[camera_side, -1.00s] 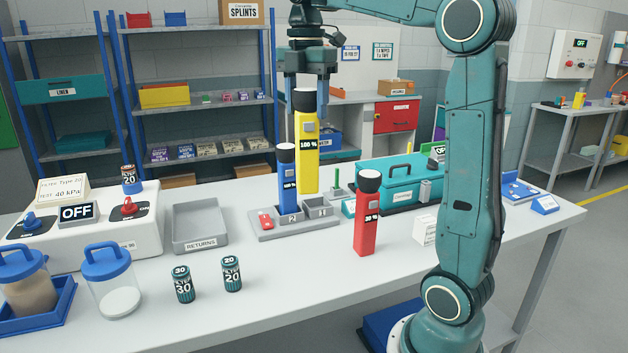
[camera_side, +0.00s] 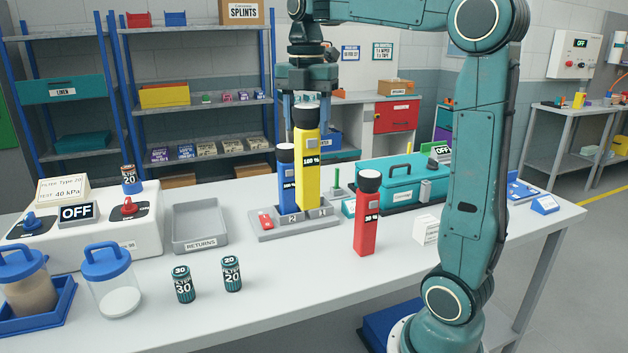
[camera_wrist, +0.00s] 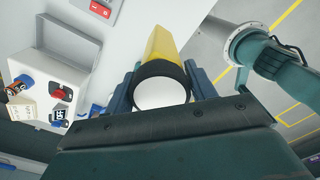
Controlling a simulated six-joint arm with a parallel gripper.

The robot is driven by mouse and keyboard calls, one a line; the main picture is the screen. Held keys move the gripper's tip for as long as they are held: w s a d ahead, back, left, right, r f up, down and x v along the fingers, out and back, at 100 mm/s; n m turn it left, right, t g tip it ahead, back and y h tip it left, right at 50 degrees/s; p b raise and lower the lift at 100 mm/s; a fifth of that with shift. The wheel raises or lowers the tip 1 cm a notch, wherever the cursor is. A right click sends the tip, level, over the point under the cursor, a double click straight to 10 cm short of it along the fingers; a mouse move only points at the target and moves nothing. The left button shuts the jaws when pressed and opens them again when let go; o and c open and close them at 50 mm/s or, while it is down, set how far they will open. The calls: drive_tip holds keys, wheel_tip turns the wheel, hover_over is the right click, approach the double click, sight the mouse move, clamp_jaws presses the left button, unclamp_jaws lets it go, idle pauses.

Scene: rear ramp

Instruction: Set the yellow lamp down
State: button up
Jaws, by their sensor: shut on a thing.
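The yellow lamp (camera_side: 307,170), with a black head and a 100 % label, is upright in the side view. Its foot is low at the grey dock (camera_side: 265,235), at the right-hand slot; whether it bears on the slot floor is hidden. My gripper (camera_side: 306,105) is shut on its black head from above. In the wrist view the lamp (camera_wrist: 160,45) points away between my fingers, its pale round face towards the camera. The blue lamp (camera_side: 287,185) stands in the slot marked 2, just left of the yellow one.
A red lamp (camera_side: 367,215) stands right of the dock, before a teal case (camera_side: 400,185). A grey returns tray (camera_side: 199,240) is to the left. The front middle of the table is clear.

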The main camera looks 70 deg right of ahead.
sight(307, 138)
wheel_tip(307, 138, down, 12)
drive_tip(key=shift+r, duration=0.1)
idle(0.4)
drive_tip(key=shift+f, duration=2.25)
drive_tip(key=o, duration=1.6)
drive_tip(key=shift+o, duration=0.2)
wheel_tip(307, 138, up, 12)
drive_tip(key=shift+r, duration=0.15)
